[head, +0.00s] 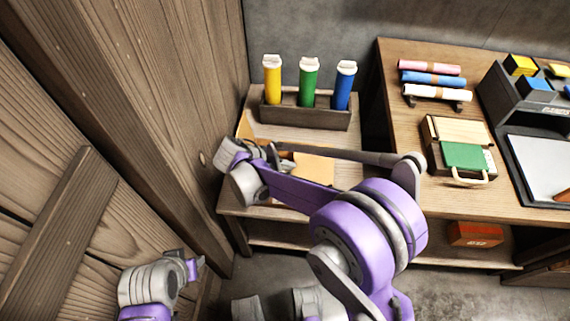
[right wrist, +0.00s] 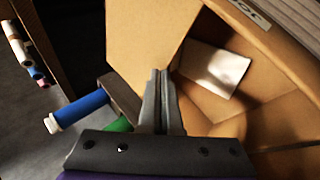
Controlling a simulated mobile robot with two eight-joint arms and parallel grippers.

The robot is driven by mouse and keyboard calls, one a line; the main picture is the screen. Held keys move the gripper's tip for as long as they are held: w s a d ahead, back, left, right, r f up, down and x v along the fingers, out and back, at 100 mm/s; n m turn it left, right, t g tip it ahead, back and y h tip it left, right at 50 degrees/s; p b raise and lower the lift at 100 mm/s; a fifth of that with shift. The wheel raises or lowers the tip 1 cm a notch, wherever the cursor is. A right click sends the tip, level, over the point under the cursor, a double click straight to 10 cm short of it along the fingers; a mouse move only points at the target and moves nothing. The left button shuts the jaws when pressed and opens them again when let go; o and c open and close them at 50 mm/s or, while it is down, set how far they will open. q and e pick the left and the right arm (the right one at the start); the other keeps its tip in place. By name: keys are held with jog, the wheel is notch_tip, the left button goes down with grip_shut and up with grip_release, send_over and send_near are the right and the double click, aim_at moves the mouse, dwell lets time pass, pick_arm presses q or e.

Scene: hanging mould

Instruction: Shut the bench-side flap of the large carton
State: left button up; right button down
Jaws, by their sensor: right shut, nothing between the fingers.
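The large carton (right wrist: 262,118) is open in the right wrist view, with a pale sheet (right wrist: 215,68) inside. A broad tan flap (right wrist: 150,38) stands out from its opening on the side toward the bench with the paper rolls. In the head view only tan parts of the carton (head: 312,168) show; my right arm hides much of it. My right gripper (right wrist: 160,78) is shut and empty, its fingertips close to the flap's lower edge; I cannot tell whether they touch. Part of my left arm shows at the lower left of the head view; its jaws are unclear.
A wooden rack (head: 305,115) holds yellow, green and blue tubes behind the carton. The bench (head: 395,130) at right bears paper rolls (head: 432,80), a green-covered box (head: 462,155) and a dark tray (head: 515,165). A wooden wall (head: 190,70) closes off the left.

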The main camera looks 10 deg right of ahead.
pick_arm(q)
jog(key=shift+d+r+p, duration=0.25)
jog(key=shift+r+p, duration=0.7)
jog(key=shift+r, duration=0.15)
pick_arm(e)
jog(key=v, duration=1.1)
jog(key=shift+d, duration=0.15)
jog(key=s+d+f+m+t+y, duration=0.1)
jog(key=s+d+y, duration=0.3)
jog(key=s+d, duration=0.55)
jog(key=s+d+f+m+t+y, duration=0.1)
jog(key=s+d+y, duration=0.4)
jog(key=s, duration=0.8)
pick_arm(q)
notch_tip(320, 180, up, 15)
jog(key=w+p, duration=0.2)
jog(key=p, duration=1.1)
jog(key=shift+w+f+t, duration=0.15)
jog(key=shift+t, duration=0.25)
pick_arm(e)
notch_tip(320, 180, up, 15)
jog(key=w+d, duration=0.1)
jog(key=w, duration=0.1)
jog(key=shift+w+h, duration=0.3)
jog(key=shift+h, duration=0.1)
pick_arm(q)
jog(key=shift+s, duration=0.2)
pick_arm(e)
jog(key=shift+s+d, duration=0.1)
jog(key=shift+s, duration=0.1)
